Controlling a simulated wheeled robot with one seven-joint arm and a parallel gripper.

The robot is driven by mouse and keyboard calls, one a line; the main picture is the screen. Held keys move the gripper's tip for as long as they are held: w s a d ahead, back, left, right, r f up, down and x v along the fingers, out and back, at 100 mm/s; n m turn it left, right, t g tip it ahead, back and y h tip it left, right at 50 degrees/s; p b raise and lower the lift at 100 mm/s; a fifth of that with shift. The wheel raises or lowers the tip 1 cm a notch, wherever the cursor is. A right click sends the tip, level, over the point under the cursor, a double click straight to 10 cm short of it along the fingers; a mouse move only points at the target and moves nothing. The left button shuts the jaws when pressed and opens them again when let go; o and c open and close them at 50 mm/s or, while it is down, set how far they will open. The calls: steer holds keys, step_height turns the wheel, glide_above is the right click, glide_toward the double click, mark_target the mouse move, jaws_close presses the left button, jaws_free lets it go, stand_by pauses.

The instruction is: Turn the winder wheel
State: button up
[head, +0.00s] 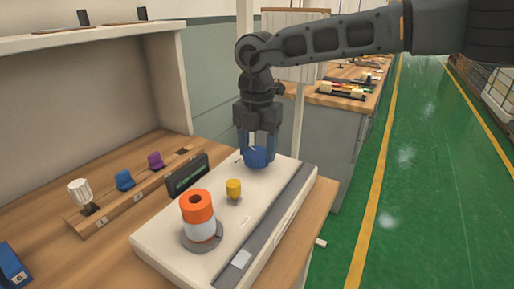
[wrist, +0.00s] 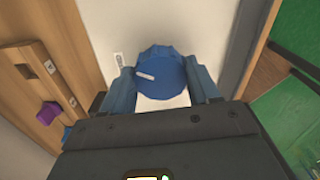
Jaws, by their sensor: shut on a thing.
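The winder wheel is a blue knob with a scalloped edge and a white mark on top. It stands on the far part of a white machine base (head: 160,240). In the head view the wheel (head: 257,158) shows below my gripper (head: 257,150). In the wrist view the wheel (wrist: 162,76) lies between the two blue fingers of my gripper (wrist: 165,88). My gripper points down and is shut on the wheel, with a finger on each side. The white mark points to the left and a little up in the wrist view.
An orange and white spool (head: 199,216) and a yellow knob (head: 233,189) stand on the base. A dark display box (head: 187,175) sits behind it. A wooden rack (head: 100,215) holds a white, a blue and a purple piece. The green floor (head: 420,180) at right is clear.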

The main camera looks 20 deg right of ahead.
mark_target(259, 151)
steer(key=m+b, duration=0.1)
steer(key=m, duration=0.5)
steer(key=shift+m, duration=0.3)
stand_by(0.4)
steer(key=o, duration=1.1)
steer(key=shift+s, duration=0.1)
steer(key=shift+c, duration=0.2)
steer(key=shift+r, duration=0.1)
step_height(259, 151, up, 8)
steer(key=shift+f, duration=0.2)
